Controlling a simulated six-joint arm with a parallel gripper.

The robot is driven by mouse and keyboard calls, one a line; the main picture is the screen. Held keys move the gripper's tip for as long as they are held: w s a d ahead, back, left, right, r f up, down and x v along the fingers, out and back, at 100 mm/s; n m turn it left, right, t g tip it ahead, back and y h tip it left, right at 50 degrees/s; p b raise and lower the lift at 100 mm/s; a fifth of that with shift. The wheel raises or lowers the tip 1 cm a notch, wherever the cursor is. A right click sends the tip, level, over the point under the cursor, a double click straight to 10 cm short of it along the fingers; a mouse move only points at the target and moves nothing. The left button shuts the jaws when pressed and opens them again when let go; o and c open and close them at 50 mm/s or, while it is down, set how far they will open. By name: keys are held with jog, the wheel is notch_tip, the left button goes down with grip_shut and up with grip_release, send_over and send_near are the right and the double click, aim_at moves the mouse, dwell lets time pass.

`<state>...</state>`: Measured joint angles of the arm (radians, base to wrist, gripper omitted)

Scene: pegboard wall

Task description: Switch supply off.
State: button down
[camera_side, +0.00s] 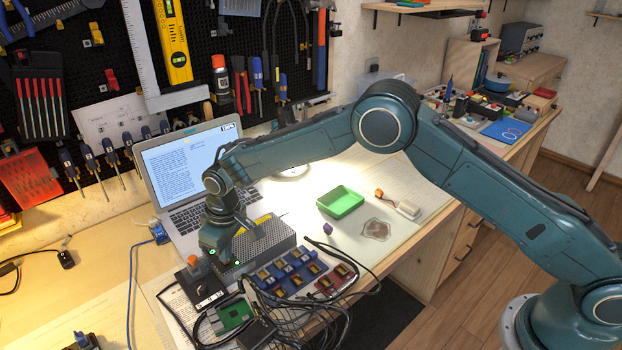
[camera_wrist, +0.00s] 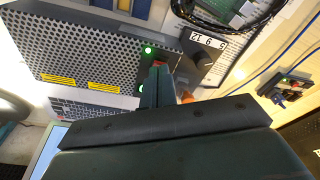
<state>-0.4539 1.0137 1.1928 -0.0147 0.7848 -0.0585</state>
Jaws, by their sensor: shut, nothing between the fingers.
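The supply is a grey box with a perforated cover (camera_side: 262,240), standing in front of the laptop; in the wrist view its perforated cover (camera_wrist: 85,45) fills the upper left. Green lights glow on its end face near my gripper, one above the fingers and one beside them in the wrist view. My gripper (camera_side: 222,258) is shut and empty, pointing down at that end face. In the wrist view its fingertips (camera_wrist: 158,68) are close to a small red part (camera_wrist: 160,62), possibly the switch. The fingers partly hide it, so contact and switch position cannot be told.
A dark box with an orange-topped part (camera_side: 194,266) stands close left of my gripper. A dial plate marked 5 9 12 (camera_wrist: 208,40) is beside the supply. Black cables (camera_side: 310,318) and a blue tray of parts (camera_side: 288,272) lie in front. The laptop (camera_side: 190,165) stands behind.

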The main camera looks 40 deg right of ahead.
jog(key=shift+f, duration=0.2)
jog(key=shift+r, duration=3.5)
